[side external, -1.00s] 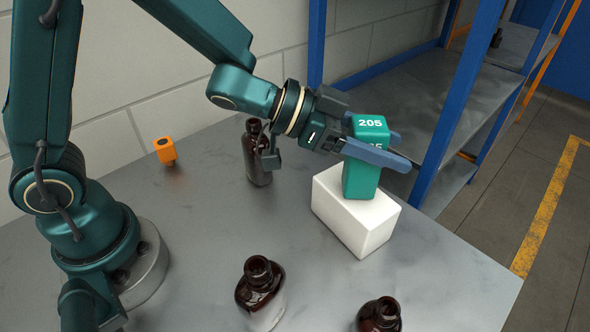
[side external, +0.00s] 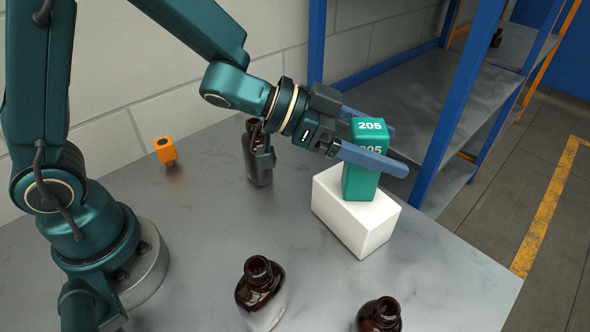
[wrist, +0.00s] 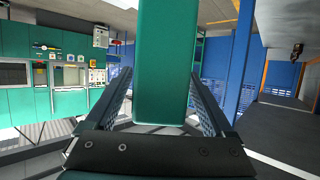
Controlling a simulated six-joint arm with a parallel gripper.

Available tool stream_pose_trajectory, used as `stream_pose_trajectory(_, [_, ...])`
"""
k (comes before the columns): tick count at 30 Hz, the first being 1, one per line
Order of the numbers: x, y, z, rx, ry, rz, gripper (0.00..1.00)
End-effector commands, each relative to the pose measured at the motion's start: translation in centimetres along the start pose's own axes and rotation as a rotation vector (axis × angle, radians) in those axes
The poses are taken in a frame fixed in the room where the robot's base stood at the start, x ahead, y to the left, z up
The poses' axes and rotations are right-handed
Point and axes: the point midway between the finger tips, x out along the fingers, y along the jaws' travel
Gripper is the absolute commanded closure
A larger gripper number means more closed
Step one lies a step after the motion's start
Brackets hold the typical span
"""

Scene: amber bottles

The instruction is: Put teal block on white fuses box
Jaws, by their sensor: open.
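The teal block (side external: 364,181), marked 205, stands upright on top of the white fuses box (side external: 343,222) in the side view. My gripper (side external: 388,150) is open, its two blue fingers on either side of the block's upper part. In the wrist view the teal block (wrist: 163,70) rises between the open fingers (wrist: 163,85), with a visible gap at each side. The block's underside is hidden against the box top.
One amber bottle (side external: 258,165) stands behind, beneath my wrist. Two more amber bottles, one at front centre (side external: 260,290) and one at front right (side external: 380,316), stand near the camera. Blue shelving (side external: 445,110) rises beyond the table.

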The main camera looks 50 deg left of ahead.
Motion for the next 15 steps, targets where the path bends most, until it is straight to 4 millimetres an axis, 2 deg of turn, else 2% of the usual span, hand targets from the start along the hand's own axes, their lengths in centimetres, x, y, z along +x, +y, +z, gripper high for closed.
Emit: stream_pose_trajectory(15, [-8.2,-0.1,-0.1,0.002,0.003,-0.005,0.13])
